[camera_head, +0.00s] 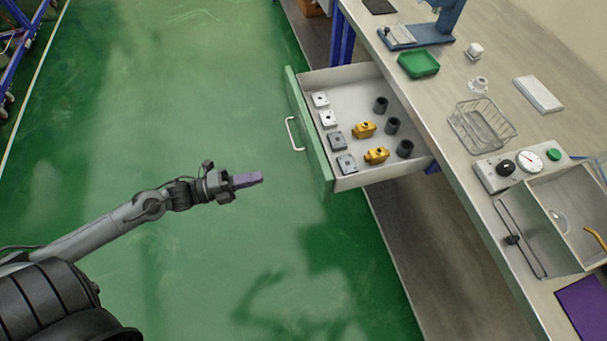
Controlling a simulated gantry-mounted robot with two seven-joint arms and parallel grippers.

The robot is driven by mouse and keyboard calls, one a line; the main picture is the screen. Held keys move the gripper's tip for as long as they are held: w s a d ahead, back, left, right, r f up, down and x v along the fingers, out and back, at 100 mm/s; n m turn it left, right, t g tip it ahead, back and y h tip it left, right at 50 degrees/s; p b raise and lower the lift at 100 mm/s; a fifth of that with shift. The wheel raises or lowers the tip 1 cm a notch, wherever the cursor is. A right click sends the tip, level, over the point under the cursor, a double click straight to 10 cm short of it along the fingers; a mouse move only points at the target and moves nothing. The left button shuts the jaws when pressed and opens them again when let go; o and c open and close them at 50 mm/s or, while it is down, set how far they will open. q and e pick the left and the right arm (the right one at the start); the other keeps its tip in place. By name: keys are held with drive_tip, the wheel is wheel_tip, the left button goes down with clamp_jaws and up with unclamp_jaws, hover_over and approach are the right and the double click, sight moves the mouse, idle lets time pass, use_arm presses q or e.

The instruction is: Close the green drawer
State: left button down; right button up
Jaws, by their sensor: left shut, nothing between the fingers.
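The green drawer (313,147) is pulled out from under the workbench, with its green front facing left. A pale bar handle (291,134) is on that front. Inside the drawer lie several small square plates, dark cylinders and two yellow fittings. My left gripper (260,178) has purple fingers, shut and empty. It is in the air over the floor, left of the drawer front and apart from it, a little below the handle in the picture. My right gripper is not in view.
The workbench (450,150) holds a green tray (418,64), a wire basket (481,125), a gauge box (517,165) and an open metal box (562,217). A blue rack (20,52) stands at the far left. The green floor left of the drawer is clear.

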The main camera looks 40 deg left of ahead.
use_arm(q)
drive_tip(key=b, duration=0.4)
approach(314, 165)
drive_tip(key=x, duration=0.5)
drive_tip(key=shift+d, duration=0.15)
drive_tip(key=shift+w+d, duration=0.45)
drive_tip(key=shift+w, duration=0.15)
drive_tip(key=shift+w+r, duration=0.1)
